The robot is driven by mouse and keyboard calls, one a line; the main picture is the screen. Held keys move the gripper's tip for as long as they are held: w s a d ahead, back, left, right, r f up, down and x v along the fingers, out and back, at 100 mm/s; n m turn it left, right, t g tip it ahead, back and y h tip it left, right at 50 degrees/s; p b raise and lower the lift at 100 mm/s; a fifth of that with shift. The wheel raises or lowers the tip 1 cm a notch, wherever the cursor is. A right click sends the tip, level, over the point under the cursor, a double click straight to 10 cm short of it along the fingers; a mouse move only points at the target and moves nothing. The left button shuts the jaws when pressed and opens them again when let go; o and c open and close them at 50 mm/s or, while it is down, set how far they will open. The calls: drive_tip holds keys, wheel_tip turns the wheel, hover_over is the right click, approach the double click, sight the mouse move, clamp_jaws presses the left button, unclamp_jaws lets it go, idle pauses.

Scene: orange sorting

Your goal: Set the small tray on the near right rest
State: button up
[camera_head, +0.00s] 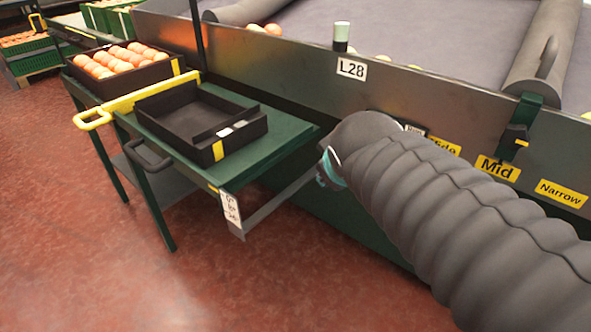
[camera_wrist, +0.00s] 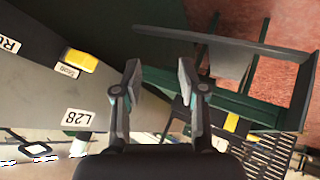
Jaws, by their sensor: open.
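A black, shallow, empty tray (camera_head: 165,98) lies on the green cart top (camera_head: 285,135) in the head view. It has a yellow tag at its front corner and white labels on its front ledge. My gripper (camera_wrist: 158,78) is open in the wrist view, with nothing between its two fingers. In the wrist view, dark and green framing with a yellow tag (camera_wrist: 232,122) shows right of the fingers; which part is tray is unclear. I cannot tell which part is the near right rest.
A dark crate of oranges (camera_head: 118,68) stands behind the tray at left. A yellow handle (camera_head: 93,119) and a black handle (camera_head: 148,157) stick out from the cart. The panel marked L28 (camera_head: 351,69) runs behind the cart. Open red floor (camera_head: 80,230) lies at left and front.

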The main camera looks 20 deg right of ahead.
drive_tip(key=s+a+f+m+g+y, duration=0.2)
drive_tip(key=s+f, duration=0.4)
drive_tip(key=s, duration=0.3)
drive_tip(key=a+m+g, duration=0.1)
drive_tip(key=a+m, duration=0.1)
drive_tip(key=shift+s+a, duration=0.2)
drive_tip(key=shift+a, duration=0.15)
